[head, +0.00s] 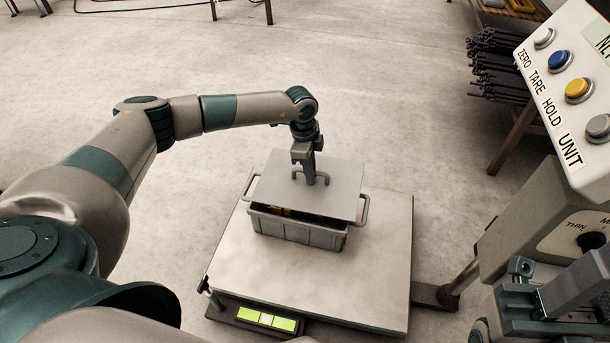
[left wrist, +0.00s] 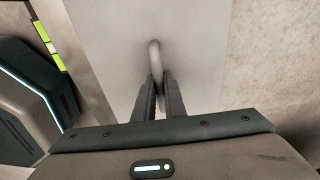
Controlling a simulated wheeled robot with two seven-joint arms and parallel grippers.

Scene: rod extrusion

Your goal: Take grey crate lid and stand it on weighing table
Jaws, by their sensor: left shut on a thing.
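The grey crate lid (head: 334,186) is a flat plate with a handle on top. In the head view it lies over the grey crate (head: 297,230), turned askew, with a dark gap and some yellow showing under its front edge. My left gripper (head: 310,180) is above the lid and shut on its handle. In the left wrist view the two fingers (left wrist: 159,97) close around the curved handle (left wrist: 154,58), with the pale lid (left wrist: 110,50) below. The crate stands on the weighing table (head: 375,280).
The weighing table has bare surface in front and to the right of the crate. A green display (head: 266,318) is at its front edge. A panel with buttons (head: 570,85) stands at right. Dark rods (head: 497,65) lie on a rack behind it.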

